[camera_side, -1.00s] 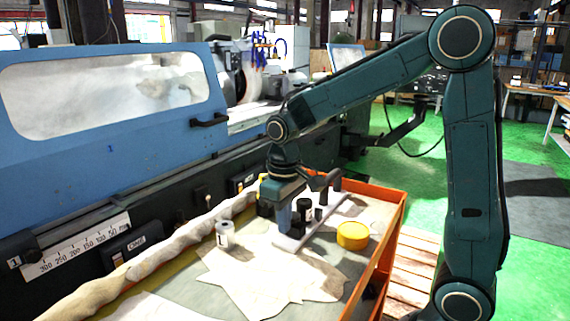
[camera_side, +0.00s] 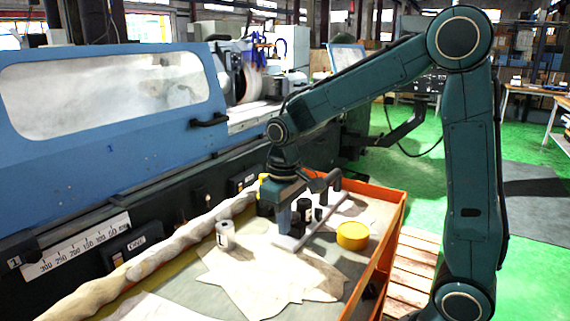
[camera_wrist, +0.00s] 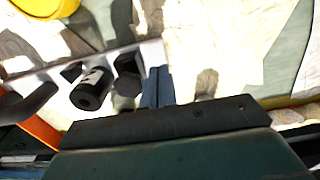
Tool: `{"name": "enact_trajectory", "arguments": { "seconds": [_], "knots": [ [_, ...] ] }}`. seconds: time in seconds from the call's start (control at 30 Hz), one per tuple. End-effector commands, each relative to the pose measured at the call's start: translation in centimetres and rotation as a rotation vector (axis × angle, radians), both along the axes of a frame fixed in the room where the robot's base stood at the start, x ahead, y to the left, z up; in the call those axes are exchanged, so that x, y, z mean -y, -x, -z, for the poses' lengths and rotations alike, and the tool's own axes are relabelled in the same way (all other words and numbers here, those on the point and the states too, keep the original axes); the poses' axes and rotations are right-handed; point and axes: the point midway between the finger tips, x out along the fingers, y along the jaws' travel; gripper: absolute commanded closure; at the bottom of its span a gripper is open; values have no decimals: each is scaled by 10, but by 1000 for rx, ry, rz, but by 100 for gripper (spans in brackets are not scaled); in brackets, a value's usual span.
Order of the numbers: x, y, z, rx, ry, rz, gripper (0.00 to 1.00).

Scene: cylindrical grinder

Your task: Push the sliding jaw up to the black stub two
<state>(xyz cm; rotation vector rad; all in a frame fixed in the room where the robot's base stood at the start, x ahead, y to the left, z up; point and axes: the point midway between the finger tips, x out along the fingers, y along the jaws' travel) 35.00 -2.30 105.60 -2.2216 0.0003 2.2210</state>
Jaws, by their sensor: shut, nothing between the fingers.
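A pale vise-like base (camera_side: 294,240) lies on the bench and holds several dark parts. Black stub two appears to be the black cylinder with a white label (camera_wrist: 91,90) in the wrist view; its number is not readable. A dark angular block, seemingly the sliding jaw (camera_wrist: 127,73), stands beside it on the gripper side, with little or no gap. In the side view the dark block (camera_side: 304,208) is just right of my fingers. My gripper (camera_side: 284,228) points down at the left end of the base. Its blue fingers (camera_wrist: 157,85) are shut and empty, close beside the block; contact cannot be told.
A white stub labelled 1 (camera_side: 225,235) stands to the left on the bench. A yellow round container (camera_side: 352,236) stands to the right. A pale cloth (camera_side: 262,285) lies in front. The orange tray rim (camera_side: 387,247) bounds the right side; the blue grinder (camera_side: 120,130) stands behind.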

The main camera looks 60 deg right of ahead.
Motion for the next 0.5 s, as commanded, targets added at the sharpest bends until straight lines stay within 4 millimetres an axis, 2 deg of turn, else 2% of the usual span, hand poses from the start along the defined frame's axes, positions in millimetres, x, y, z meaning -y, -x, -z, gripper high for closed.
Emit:
{"name": "enact_trajectory", "arguments": {
  "seconds": [0.5],
  "knots": [
    [0, 0, 6, -1, 0, 0, 100]
  ]
}}
